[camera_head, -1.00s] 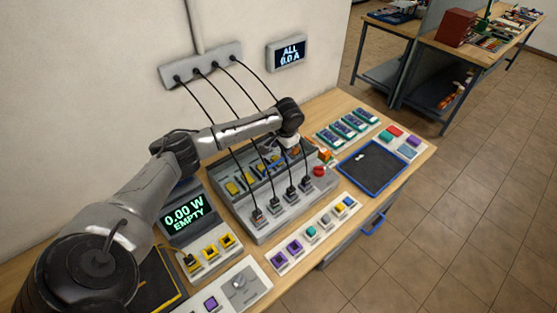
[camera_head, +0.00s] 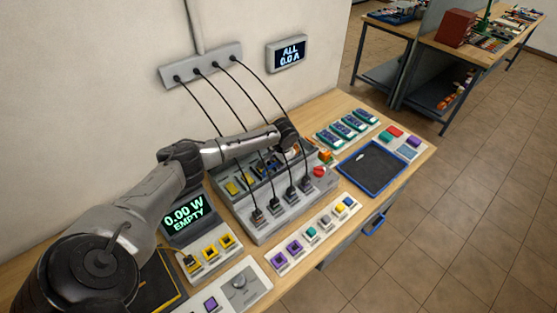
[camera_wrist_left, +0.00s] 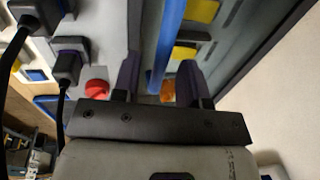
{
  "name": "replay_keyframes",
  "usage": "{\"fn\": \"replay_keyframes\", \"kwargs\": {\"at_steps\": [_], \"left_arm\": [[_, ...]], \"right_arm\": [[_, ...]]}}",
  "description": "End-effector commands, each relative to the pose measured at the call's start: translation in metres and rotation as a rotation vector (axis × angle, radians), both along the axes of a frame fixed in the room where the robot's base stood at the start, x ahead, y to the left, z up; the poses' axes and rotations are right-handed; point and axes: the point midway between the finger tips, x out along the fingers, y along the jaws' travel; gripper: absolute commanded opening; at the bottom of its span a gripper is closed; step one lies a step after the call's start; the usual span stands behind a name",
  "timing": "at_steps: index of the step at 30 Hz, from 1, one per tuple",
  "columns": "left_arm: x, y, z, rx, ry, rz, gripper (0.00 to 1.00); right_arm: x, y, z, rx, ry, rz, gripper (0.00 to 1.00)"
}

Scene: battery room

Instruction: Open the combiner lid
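The combiner (camera_head: 262,228) is a grey box on the bench, with several black cables plugged along its front and yellow parts (camera_head: 232,188) in its recess. The lid's panel cannot be told apart clearly; it may be see-through. A blue bar (camera_wrist_left: 169,40), which looks like the lid's handle, runs between my left gripper's fingers in the left wrist view. My left gripper (camera_wrist_left: 159,85) is open, a finger on each side of the bar, with gaps showing. In the head view the left gripper (camera_head: 292,150) is low over the combiner's back right, its fingertips mostly hidden. My right gripper is not in view.
A red button (camera_head: 319,171) sits at the combiner's right end, close to the gripper. Cables (camera_head: 215,115) hang from the wall strip just beside my left arm. A blue-rimmed tray (camera_head: 345,178) lies to the right. A display reading EMPTY (camera_head: 185,212) stands on the left.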

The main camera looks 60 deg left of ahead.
Motion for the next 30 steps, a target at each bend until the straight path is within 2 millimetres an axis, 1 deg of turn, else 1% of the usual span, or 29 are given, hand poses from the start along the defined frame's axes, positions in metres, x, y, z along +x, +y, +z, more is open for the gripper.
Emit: {"fn": "replay_keyframes", "kwargs": {"at_steps": [1, 2, 12, 23, 26, 30], "left_arm": [[0.0, 0.0, 0.0, 0.0, 0.0, 0.0, 0.35], [0.0, 0.0, 0.0, 0.0, 0.0, 0.0, 0.32], [0.0, 0.0, 0.0, 0.0, 0.0, 0.0, 0.0], [0.0, 0.0, 0.001, -0.001, 0.0, 0.0, 0.0], [0.0, 0.001, 0.004, -0.01, -0.001, 0.001, 0.0], [0.0, 0.003, 0.014, -0.053, -0.008, 0.002, 0.0]], "right_arm": [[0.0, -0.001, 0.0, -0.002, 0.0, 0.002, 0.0], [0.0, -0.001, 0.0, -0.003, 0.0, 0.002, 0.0], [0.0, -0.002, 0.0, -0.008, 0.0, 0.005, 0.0], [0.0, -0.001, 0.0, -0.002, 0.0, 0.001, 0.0], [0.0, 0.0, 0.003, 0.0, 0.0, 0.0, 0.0], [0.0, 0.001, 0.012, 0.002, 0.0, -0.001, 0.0]]}}
